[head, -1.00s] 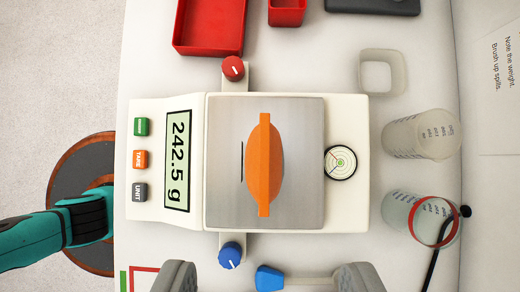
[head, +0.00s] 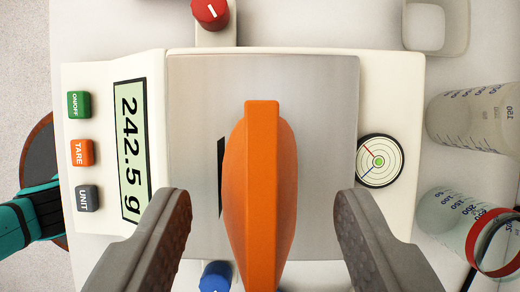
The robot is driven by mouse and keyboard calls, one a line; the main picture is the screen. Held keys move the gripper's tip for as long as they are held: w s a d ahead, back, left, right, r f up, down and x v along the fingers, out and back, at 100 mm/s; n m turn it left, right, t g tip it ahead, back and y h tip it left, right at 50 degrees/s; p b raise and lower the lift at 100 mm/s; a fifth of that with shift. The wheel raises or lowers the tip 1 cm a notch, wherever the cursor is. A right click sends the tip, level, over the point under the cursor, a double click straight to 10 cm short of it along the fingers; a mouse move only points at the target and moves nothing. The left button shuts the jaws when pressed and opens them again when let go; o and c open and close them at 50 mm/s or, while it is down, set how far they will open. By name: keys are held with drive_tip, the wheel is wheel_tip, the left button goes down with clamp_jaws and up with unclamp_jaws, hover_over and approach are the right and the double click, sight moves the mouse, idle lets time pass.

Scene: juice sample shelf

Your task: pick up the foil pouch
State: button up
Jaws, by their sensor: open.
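The foil pouch (head: 260,190) is orange, with a narrow flat end at the top and a bulging middle. It lies on the metal pan (head: 325,110) of a white scale, and the scale's display (head: 131,150) reads 242.5 g. My gripper (head: 260,205) is open, its two grey fingers on either side of the pouch's lower part with a gap on each side. Neither finger appears to touch the pouch. The pouch's bottom end runs out of the picture. How high the fingers are above the pan is hard to tell.
Two clear graduated beakers stand right of the scale, one above (head: 478,118) and one with a red band (head: 468,228). A pale square dish (head: 432,25) is at the top right. A red knob (head: 210,12) and a blue knob (head: 216,276) flank the scale.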

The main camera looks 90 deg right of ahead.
drive_tip(key=x, duration=0.2)
drive_tip(key=shift+a+f, duration=0.15)
drive_tip(key=shift+f, duration=0.15)
clamp_jaws()
